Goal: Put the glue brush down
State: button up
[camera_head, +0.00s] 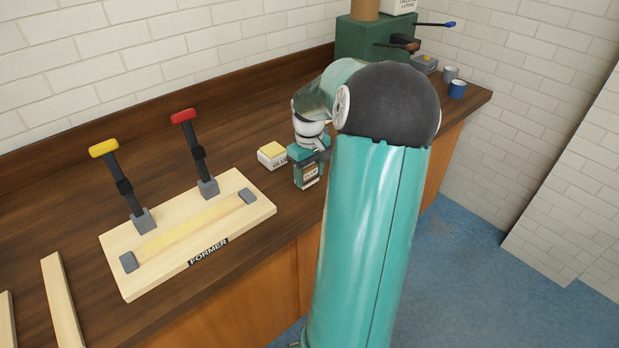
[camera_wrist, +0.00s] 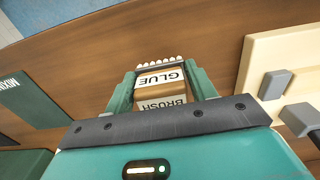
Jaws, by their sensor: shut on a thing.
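The glue brush (camera_wrist: 160,91) is a brown block with white GLUE and BRUSH labels and a row of pale bristles. In the wrist view it sits between the two green fingers of my gripper (camera_wrist: 161,88), which is shut on it. In the head view the brush (camera_head: 309,175) shows below my gripper (camera_head: 308,162), over the dark wooden bench (camera_head: 245,120). I cannot tell whether it touches the bench top. A white block with a yellow top (camera_head: 272,155), marked GLUE, stands just left of the brush.
The pale FORMER board (camera_head: 190,255) lies to the left, with upright yellow-handled (camera_head: 120,180) and red-handled (camera_head: 195,150) clamps. Pale strips (camera_head: 62,300) lie further left. A green machine (camera_head: 365,40) and cups (camera_head: 457,89) stand at the back right. The bench behind the GLUE block is clear.

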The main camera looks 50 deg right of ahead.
jog(key=shift+f, duration=1)
jog(key=shift+f, duration=0.15)
jog(key=o, duration=0.9)
